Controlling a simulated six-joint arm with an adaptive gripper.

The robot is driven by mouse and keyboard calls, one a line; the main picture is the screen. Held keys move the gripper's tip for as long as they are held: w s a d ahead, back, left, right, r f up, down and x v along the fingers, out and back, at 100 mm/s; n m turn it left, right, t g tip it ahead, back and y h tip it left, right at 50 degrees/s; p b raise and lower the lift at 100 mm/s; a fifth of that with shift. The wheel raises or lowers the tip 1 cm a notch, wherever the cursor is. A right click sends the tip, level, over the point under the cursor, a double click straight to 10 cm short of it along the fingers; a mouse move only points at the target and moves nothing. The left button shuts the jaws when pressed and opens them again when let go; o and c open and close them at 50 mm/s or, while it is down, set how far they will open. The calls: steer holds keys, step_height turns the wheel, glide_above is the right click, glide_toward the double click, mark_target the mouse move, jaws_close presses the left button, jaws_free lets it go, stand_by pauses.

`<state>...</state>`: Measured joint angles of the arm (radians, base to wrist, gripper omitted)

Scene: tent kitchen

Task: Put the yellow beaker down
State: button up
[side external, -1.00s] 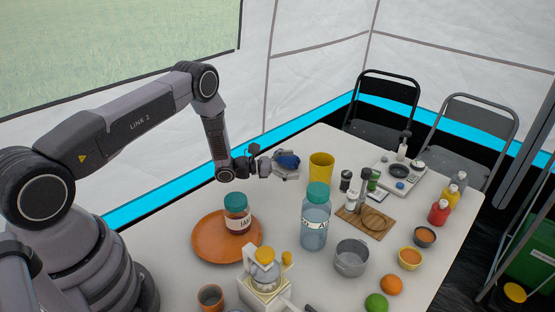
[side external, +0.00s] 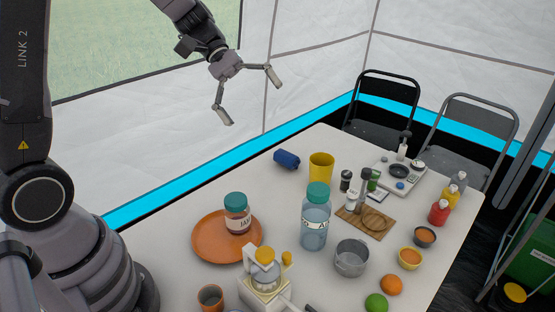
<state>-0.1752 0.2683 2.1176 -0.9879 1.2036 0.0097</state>
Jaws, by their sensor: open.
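The yellow beaker (side external: 321,166) stands upright on the far part of the white table (side external: 285,197). A blue cylinder (side external: 286,160) lies on its side just left of it, close to the table's far edge. My gripper (side external: 250,99) is open and empty, well above the table and up to the left of the beaker. Its two fingers are spread wide, and nothing is between them.
A teal-lidded water bottle (side external: 315,222) stands in front of the beaker. An orange plate (side external: 203,248) holds a jar (side external: 237,213). Shakers, a wooden board (side external: 376,226) and a grey pot (side external: 351,258) are to the right. Bare table lies between plate and blue cylinder.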

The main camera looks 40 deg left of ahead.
steer(key=s+a+r+m+t+y, duration=0.2)
steer(key=s+a+r+m+y, duration=0.1)
steer(key=s, duration=0.6)
steer(key=s+a+r+m+t+y, duration=0.2)
steer(key=s+a+m+y, duration=0.3)
steer(key=s, duration=0.4)
steer(key=shift+s+a+r+m+t+y, duration=0.2)
steer(key=shift+a+r+m+t+y, duration=0.2)
steer(key=shift+a+t+y, duration=0.55)
